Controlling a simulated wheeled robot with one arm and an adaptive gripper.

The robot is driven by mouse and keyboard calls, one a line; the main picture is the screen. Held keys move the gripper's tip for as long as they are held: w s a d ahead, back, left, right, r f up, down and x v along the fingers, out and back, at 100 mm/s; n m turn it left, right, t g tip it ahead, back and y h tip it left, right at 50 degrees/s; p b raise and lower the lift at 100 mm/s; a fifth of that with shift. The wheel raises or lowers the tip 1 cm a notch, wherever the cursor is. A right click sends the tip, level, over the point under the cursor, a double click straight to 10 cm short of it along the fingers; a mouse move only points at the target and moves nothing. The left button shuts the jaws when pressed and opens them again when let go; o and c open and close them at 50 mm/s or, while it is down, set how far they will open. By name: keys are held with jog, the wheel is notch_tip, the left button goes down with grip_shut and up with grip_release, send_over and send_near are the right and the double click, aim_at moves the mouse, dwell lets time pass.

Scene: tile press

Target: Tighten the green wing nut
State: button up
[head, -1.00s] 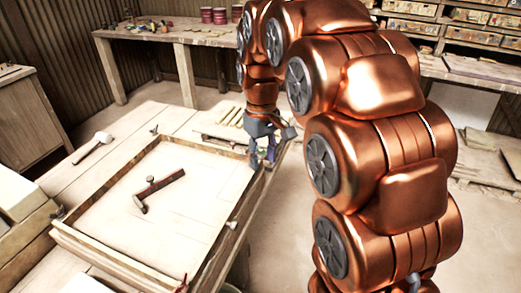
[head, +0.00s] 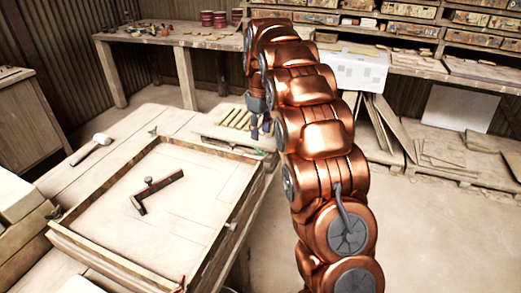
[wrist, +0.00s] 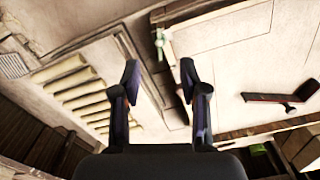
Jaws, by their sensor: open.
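The wooden press frame (head: 102,257) lies on the bench, with several small wing-nut fittings along its rim. A small pale-green fitting, apparently the green wing nut (wrist: 160,43), shows at a frame corner in the wrist view. It is also tiny at the frame's far right corner (head: 261,153) in the head view. My gripper (wrist: 159,76) is open and empty. In the wrist view the nut lies just beyond the fingertips, in line with the gap between them, and apart from them. In the head view my gripper (head: 260,131) is above the bench near that corner.
A dark clamp-like tool (head: 156,188) lies inside the frame. A mallet (head: 92,149) lies left of it. A slatted wooden rack (head: 236,120) is close behind the far right corner.

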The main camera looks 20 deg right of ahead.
aim_at(261, 152)
jog(key=shift+f+p, duration=0.7)
jog(key=shift+f, duration=3.15)
grip_shut()
